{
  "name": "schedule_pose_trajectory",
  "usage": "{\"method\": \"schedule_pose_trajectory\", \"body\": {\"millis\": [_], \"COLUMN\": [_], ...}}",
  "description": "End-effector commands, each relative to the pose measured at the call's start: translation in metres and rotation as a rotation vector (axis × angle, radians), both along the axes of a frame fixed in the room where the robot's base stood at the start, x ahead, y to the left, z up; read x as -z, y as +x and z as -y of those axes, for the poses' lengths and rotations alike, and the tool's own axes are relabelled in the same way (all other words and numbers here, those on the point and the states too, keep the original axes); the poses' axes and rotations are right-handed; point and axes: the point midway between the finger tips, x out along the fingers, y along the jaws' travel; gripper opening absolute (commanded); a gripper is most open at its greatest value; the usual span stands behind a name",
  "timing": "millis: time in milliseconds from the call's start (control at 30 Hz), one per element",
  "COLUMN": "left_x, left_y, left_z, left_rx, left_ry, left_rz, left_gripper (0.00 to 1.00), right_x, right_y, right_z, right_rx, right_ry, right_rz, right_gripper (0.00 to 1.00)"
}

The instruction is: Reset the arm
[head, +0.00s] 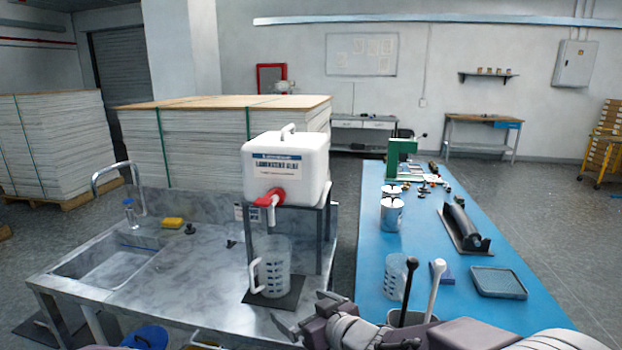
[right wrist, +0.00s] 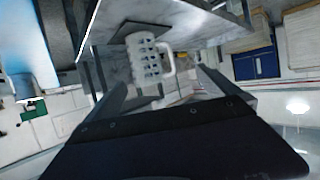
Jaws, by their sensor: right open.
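My right gripper (head: 303,311) is at the bottom middle of the head view, in front of the steel table's front edge. Its jaws are apart with nothing between them. In the right wrist view the picture is turned over, and the two open fingers (right wrist: 160,92) point toward a clear measuring jug (right wrist: 145,58), which stands beyond them, apart from the fingertips. In the head view the jug (head: 275,270) stands upright on a dark mat under the red tap of a white glue tank (head: 287,165). My left gripper does not show.
A steel sink table (head: 190,270) lies at left with a yellow sponge (head: 172,223). The blue bench (head: 420,240) at right holds a roller (head: 463,225), a grey tray (head: 498,282), cans and a holder with two handled tools (head: 433,290). Board stacks (head: 220,140) stand behind.

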Motion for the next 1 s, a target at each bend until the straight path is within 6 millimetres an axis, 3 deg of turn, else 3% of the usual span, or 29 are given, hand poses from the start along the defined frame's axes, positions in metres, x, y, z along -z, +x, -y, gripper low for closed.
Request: {"method": "schedule_pose_trajectory", "body": {"millis": [33,167,367,467,567,600,700,800,900,1000], "left_x": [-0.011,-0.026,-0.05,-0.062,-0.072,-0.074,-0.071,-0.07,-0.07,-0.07], "left_y": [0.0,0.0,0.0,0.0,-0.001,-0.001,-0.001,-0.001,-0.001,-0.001], "left_z": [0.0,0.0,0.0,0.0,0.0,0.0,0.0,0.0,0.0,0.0], "left_rx": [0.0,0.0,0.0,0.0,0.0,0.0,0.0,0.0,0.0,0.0], "left_ry": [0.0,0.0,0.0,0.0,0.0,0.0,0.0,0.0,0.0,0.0], "left_rz": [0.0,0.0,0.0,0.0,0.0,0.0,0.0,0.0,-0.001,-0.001], "left_gripper": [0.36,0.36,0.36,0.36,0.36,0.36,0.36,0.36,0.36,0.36], "right_x": [-0.012,-0.024,-0.012,0.007,0.034,0.047,0.078,0.09,0.092,0.092], "right_y": [0.003,0.009,-0.001,-0.024,-0.067,-0.09,-0.147,-0.184,-0.2,-0.201], "right_z": [0.01,0.042,0.116,0.156,0.189,0.198,0.201,0.197,0.196,0.196], "right_rx": [0.025,0.118,0.34,0.463,0.572,0.6,0.616,0.593,0.565,0.551], "right_ry": [0.003,0.008,-0.049,-0.098,-0.156,-0.18,-0.234,-0.273,-0.302,-0.315], "right_rz": [0.0,-0.027,-0.184,-0.328,-0.531,-0.627,-0.854,-1.0,-1.061,-1.062], "right_gripper": [1.0,1.0,1.0,1.0,1.0,1.0,1.0,1.0,1.0,1.0]}}
